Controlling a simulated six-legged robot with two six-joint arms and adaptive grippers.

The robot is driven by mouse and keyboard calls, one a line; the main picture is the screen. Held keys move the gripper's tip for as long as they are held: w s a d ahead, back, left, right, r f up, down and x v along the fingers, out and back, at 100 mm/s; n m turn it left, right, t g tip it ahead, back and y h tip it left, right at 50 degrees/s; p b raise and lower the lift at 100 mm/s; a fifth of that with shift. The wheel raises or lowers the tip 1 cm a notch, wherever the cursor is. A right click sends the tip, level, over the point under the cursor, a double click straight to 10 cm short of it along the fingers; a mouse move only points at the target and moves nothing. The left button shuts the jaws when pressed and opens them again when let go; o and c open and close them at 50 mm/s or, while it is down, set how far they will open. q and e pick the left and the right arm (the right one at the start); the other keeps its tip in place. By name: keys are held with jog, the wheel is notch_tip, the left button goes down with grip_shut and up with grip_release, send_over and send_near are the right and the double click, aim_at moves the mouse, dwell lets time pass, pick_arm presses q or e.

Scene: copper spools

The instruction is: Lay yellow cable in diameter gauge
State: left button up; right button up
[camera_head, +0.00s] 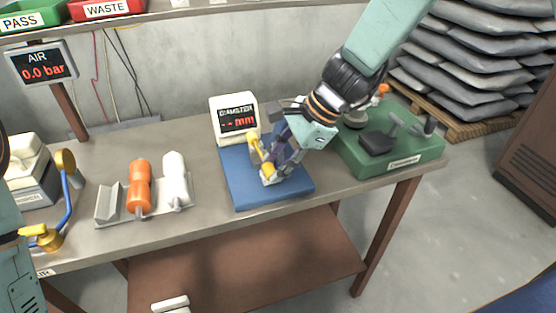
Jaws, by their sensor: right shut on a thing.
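The diameter gauge (235,118) is a white box with a dark display reading "DIAMETER -- mm". It stands at the back of a blue base plate (245,194) on the bench. My right gripper (270,168) reaches in from the upper right and is over the blue plate. It is shut on the yellow cable (254,143), which shows as a short yellow piece beside and below the fingers. The fingers hide part of the cable and the gauge's front area. I cannot tell whether the cable touches the gauge. My left gripper is not in view.
A rack (107,206) with an orange and a white cable piece stands left of the gauge. A green fixture (405,158) stands close on the right. The front bench strip is clear.

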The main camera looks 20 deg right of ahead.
jog(key=o, duration=1.2)
jog(key=v, duration=1.2)
jog(key=shift+s+f, duration=0.1)
